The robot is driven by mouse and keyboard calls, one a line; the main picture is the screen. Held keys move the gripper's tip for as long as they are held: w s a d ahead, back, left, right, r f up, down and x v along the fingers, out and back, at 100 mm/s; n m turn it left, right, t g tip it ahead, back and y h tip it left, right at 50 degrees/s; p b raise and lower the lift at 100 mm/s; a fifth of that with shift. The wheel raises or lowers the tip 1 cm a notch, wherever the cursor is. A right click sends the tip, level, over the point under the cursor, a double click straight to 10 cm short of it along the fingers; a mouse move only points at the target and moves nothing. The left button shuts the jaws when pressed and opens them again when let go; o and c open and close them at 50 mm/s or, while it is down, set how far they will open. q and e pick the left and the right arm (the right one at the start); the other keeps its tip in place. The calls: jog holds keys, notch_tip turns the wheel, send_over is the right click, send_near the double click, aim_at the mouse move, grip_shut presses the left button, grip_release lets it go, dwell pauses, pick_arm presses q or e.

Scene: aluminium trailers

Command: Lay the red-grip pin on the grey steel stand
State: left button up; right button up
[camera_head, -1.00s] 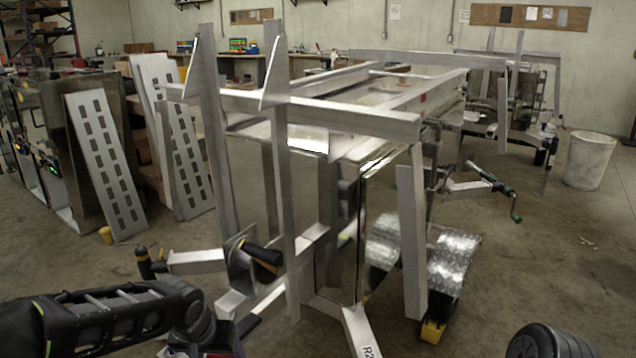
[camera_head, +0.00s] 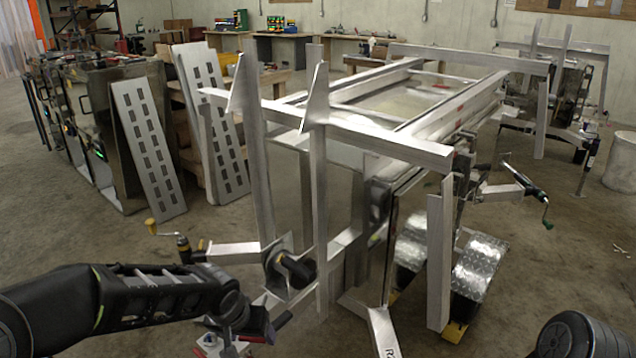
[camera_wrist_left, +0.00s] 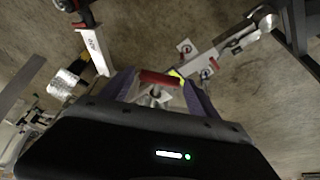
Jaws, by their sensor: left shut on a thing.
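My left gripper (camera_head: 250,332) is low in the front of the head view, beside the trailer's drawbar. In the left wrist view my left gripper (camera_wrist_left: 160,90) is shut on the red-grip pin (camera_wrist_left: 160,77), with the red grip lying across between the fingers. In the head view a bit of the red grip (camera_head: 283,320) shows at the fingertips. The pin's shank is mostly hidden. My right gripper is not in view.
The aluminium trailer (camera_head: 400,140) with upright posts fills the middle, close beyond my left gripper. A jockey-wheel crank (camera_head: 152,228) stands left of the drawbar. Slotted ramps (camera_head: 150,150) lean at the left. The concrete floor (camera_head: 90,240) is clear at the left front.

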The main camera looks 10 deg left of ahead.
pick_arm(q)
jog(key=s+f, duration=0.3)
jog(key=f, duration=1)
jog(key=shift+s+f, duration=0.25)
jog(key=shift+s, duration=0.1)
jog(key=shift+d, duration=0.1)
